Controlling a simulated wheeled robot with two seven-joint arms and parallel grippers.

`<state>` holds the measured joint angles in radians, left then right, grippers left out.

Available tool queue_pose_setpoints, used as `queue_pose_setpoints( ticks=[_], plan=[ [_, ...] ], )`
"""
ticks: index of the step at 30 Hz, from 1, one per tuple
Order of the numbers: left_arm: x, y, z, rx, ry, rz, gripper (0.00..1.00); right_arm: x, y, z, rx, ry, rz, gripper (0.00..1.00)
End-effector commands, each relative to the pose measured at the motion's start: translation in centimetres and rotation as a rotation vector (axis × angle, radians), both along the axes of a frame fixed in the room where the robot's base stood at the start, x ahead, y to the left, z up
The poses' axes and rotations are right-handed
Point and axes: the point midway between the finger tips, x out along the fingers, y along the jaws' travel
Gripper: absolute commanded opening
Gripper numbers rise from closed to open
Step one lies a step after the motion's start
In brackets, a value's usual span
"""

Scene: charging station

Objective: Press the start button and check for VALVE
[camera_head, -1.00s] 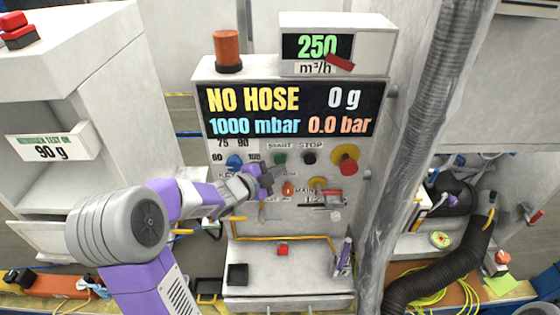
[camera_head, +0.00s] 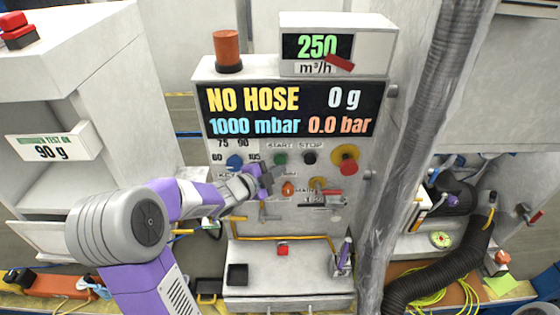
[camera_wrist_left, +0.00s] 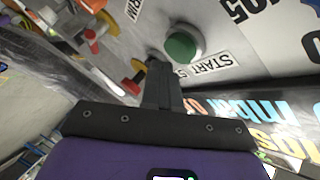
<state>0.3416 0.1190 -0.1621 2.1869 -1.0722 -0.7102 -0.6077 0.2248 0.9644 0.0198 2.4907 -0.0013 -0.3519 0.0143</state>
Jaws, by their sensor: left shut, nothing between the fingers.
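The green start button (camera_head: 280,159) sits on the control panel under the START label, left of the black stop button (camera_head: 309,158). The display (camera_head: 290,110) above reads NO HOSE, 0 g, 1000 mbar and 0.0 bar. My left gripper (camera_head: 268,180) is shut and empty, close to the panel, just below and left of the green button. In the left wrist view, the green button (camera_wrist_left: 181,47) shows whole, just beyond the shut fingertips (camera_wrist_left: 161,65). They look apart from it, though depth is hard to judge. My right gripper is not in view.
A red knob on a yellow plate (camera_head: 346,160), a blue knob (camera_head: 234,162) and an orange knob (camera_head: 288,188) surround the button. A grey duct (camera_head: 425,130) runs down right of the panel. A white cabinet (camera_head: 90,70) stands at left.

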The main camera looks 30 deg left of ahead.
Motion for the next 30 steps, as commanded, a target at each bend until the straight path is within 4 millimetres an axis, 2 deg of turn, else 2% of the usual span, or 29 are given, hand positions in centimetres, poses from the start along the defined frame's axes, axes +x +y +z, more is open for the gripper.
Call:
queue_pose_setpoints(
  ticks=[30],
  plan=[
    [0.87,0.54,0.01,0.0,0.0,0.0,0.0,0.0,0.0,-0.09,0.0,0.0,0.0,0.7]
  ],
)
